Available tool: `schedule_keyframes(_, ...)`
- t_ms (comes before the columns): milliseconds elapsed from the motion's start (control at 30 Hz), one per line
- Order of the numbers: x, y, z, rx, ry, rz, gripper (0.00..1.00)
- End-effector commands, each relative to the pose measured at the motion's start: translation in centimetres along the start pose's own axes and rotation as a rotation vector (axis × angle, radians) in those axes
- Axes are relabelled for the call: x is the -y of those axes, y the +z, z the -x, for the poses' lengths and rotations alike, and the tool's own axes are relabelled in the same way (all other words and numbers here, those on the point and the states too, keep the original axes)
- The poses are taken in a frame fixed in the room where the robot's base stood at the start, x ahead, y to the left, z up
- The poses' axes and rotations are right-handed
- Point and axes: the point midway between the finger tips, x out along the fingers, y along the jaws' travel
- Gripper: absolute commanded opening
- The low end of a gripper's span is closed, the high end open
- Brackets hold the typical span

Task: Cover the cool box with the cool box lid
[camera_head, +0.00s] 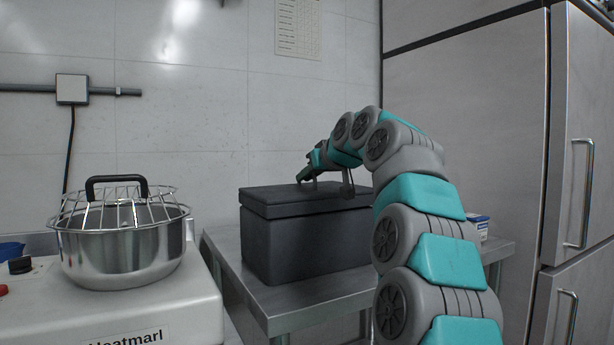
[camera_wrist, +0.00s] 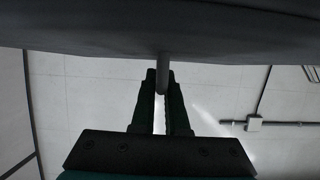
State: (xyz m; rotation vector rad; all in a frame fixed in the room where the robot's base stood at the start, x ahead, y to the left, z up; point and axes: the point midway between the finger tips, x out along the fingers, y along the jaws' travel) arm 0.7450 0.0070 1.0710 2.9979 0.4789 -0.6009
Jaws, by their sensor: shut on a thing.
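The cool box (camera_head: 300,248) is a dark grey box on a steel table. Its dark lid (camera_head: 275,203) lies level over the box top, roughly in line with it; I cannot tell if it rests fully or sits slightly off. My gripper (camera_head: 305,174) is low over the lid and shut on the lid's handle. In the wrist view, the gripper fingers (camera_wrist: 161,92) close around a thin grey handle post (camera_wrist: 162,66) under the dark lid surface (camera_wrist: 160,35) that fills the top. My arm hides the right end of the box and lid.
The steel table (camera_head: 315,308) has some bare room in front of the box. A small blue and white pack (camera_head: 479,224) stands at its right. A mixer with a steel bowl (camera_head: 125,250) and wire guard is on the left. A tall steel fridge (camera_head: 465,110) stands at the right.

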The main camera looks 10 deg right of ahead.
Motion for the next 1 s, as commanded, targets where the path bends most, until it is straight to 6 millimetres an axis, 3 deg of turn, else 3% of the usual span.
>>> schedule_keyframes(967, 0.01, 0.25, -0.10, -0.002, 0.001, 0.000, 0.00)
schedule_keyframes(1000, 0.01, 0.25, -0.10, -0.002, 0.000, 0.000, 0.13)
